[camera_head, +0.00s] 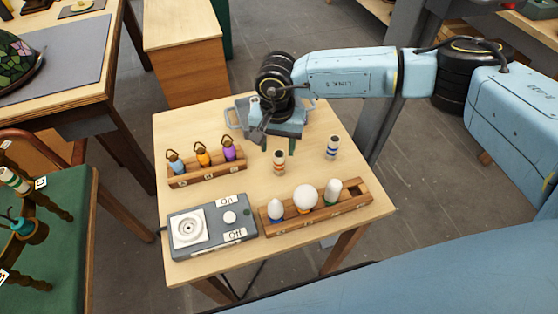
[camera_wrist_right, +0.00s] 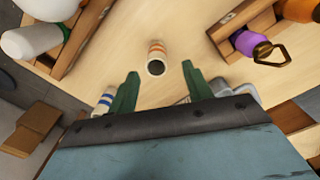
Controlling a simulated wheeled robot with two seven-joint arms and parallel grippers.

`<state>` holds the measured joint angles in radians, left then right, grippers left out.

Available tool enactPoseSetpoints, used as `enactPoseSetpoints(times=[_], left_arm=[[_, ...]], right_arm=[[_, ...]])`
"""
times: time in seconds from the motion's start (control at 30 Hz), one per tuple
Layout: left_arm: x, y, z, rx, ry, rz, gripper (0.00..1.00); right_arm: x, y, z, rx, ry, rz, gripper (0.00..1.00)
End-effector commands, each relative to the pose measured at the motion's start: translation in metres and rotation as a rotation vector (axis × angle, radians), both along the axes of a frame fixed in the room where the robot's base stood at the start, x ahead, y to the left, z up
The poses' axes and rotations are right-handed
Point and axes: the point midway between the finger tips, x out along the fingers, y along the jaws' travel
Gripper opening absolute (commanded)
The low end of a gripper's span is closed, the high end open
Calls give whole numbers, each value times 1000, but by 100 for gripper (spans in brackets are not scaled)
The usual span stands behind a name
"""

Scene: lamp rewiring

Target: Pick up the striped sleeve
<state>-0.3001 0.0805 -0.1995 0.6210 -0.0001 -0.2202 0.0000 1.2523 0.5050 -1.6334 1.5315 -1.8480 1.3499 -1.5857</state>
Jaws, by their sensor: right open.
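An orange-striped white sleeve (camera_head: 279,161) stands upright on the small wooden table. A blue-striped white sleeve (camera_head: 332,147) stands to its right. A green-striped sleeve (camera_head: 14,180) is at the left edge, by the green chair. My right gripper (camera_head: 279,146) is open, with its green fingers pointing down close behind the orange-striped sleeve. In the right wrist view, the orange-striped sleeve (camera_wrist_right: 156,58) shows its dark open end between and just beyond the fingertips (camera_wrist_right: 160,68), with nothing gripped. The blue-striped sleeve (camera_wrist_right: 103,100) is partly hidden beside one finger. My left gripper is not in view.
A wooden rack (camera_head: 207,175) holds blue, orange and purple ringed pieces. Another rack (camera_head: 350,203) holds three bulbs. A grey switch box (camera_head: 212,226) sits at the table's front left. A grey tray (camera_head: 243,110) is partly hidden behind my right gripper.

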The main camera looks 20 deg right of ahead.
Motion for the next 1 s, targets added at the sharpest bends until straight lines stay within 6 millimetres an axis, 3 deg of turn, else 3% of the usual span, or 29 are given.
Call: enactPoseSetpoints(times=[0.23, 0.5, 0.8, 1.0], left_arm=[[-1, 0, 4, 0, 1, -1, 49], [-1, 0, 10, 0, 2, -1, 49], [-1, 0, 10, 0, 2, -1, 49], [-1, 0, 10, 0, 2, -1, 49]], right_arm=[[-3, 0, -19, 1, 3, 0, 50], [-5, -2, -57, 2, 2, 0, 50], [-5, -2, -61, 4, 0, 1, 50], [-5, -2, -61, 4, 0, 1, 24]])
